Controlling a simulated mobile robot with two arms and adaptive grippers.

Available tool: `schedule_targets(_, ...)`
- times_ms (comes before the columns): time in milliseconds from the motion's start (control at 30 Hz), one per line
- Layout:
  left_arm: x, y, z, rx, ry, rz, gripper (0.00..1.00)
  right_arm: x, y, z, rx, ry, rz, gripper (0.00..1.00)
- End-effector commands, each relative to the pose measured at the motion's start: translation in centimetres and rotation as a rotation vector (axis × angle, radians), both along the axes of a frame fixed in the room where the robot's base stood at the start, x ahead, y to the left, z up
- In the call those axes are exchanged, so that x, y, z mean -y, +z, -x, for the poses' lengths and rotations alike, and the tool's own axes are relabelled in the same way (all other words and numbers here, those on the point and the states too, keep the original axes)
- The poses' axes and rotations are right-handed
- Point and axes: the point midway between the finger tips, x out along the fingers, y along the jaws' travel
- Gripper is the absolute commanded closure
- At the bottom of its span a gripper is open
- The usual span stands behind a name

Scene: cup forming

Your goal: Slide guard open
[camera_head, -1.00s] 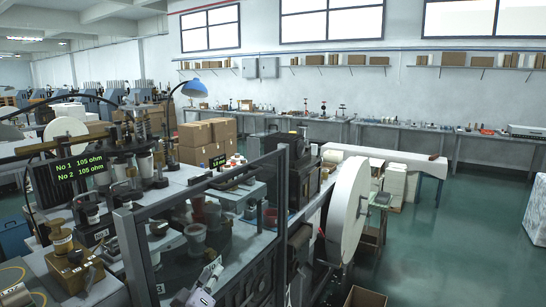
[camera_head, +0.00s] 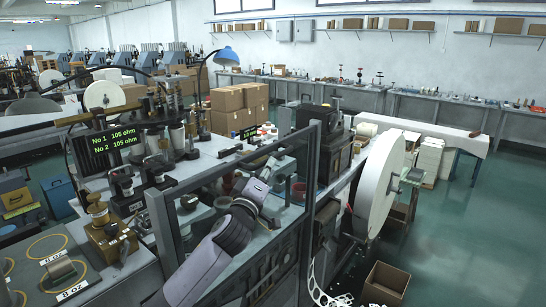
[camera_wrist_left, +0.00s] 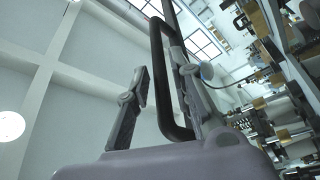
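The guard (camera_head: 222,169) is a clear panel in a dark metal frame, standing upright across the front of the machine. My left arm rises from the lower left in front of it. My left gripper (camera_head: 272,192) is near the panel's right part, close to the right post. In the left wrist view the two fingers of my gripper (camera_wrist_left: 160,64) are spread apart. A dark looped bar (camera_wrist_left: 162,90), seemingly the guard's handle, lies between them, nearer the right finger. Whether a finger touches it, I cannot tell. My right gripper is not in view.
A large white wheel (camera_head: 377,187) stands right of the guard. An open cardboard box (camera_head: 386,283) is on the floor below it. A brass-coloured device (camera_head: 107,232) sits on the bench at left. The green floor at right is clear.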

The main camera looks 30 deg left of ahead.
Motion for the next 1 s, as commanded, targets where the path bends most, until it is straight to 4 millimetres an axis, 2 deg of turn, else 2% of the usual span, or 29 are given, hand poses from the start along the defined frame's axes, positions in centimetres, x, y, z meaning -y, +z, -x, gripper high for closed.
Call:
schedule_targets(100, -0.7, 0.7, -2.1, 0.000, 0.003, -0.001, 0.79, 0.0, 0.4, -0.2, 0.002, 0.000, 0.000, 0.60)
schedule_targets(300, -1.1, 1.0, -4.2, -0.001, 0.001, 0.000, 0.79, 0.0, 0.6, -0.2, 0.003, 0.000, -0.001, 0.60)
schedule_targets(667, -1.3, 1.0, -4.7, -0.002, 0.000, -0.001, 0.79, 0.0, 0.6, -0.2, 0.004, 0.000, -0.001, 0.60)
schedule_targets(1000, -1.2, 1.0, -4.6, -0.001, 0.000, 0.000, 1.00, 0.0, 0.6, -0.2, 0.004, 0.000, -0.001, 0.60)
